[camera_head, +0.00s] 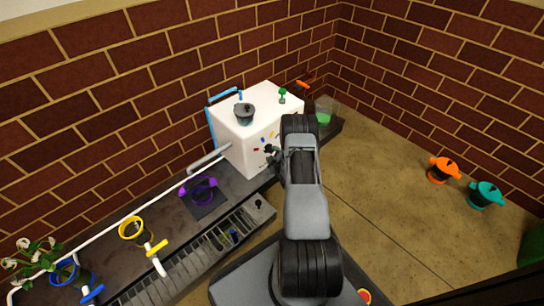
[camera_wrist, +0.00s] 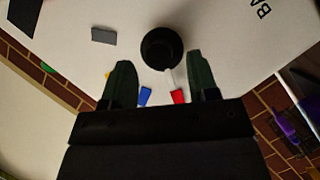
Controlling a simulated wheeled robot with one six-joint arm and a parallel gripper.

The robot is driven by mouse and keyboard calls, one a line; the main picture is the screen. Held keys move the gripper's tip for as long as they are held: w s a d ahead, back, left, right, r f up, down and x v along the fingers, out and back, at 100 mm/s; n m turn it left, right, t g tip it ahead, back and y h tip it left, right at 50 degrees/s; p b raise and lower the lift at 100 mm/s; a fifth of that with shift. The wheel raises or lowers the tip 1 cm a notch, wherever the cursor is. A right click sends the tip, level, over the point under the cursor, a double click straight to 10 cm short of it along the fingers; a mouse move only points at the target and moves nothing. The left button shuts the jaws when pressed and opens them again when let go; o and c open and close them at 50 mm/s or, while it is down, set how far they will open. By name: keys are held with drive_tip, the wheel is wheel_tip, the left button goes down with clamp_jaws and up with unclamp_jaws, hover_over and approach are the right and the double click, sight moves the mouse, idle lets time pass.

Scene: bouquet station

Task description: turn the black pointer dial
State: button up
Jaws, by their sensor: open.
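The black pointer dial (camera_wrist: 160,44) is round and sits on the white panel in the wrist view, with a pale pointer mark at its lower right edge. Blue (camera_wrist: 145,97) and red (camera_wrist: 179,96) marks lie below it. My gripper (camera_wrist: 160,78) is open and empty; its two dark fingers point at the panel, one on each side below the dial, apart from it in the picture. In the head view, my gripper (camera_head: 270,153) is at the front of the white box (camera_head: 237,150). I cannot make out the dial clearly there.
A dark pot (camera_head: 244,114) and a green knob (camera_head: 282,96) are on top of the box. A purple-handled item (camera_head: 203,191) and a yellow-ringed item (camera_head: 133,229) are on the dark counter at left. Orange (camera_head: 444,169) and teal (camera_head: 486,195) pots stand at right; the floor between is clear.

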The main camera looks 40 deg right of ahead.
drive_tip(key=shift+x, duration=0.95)
drive_tip(key=c, duration=0.9)
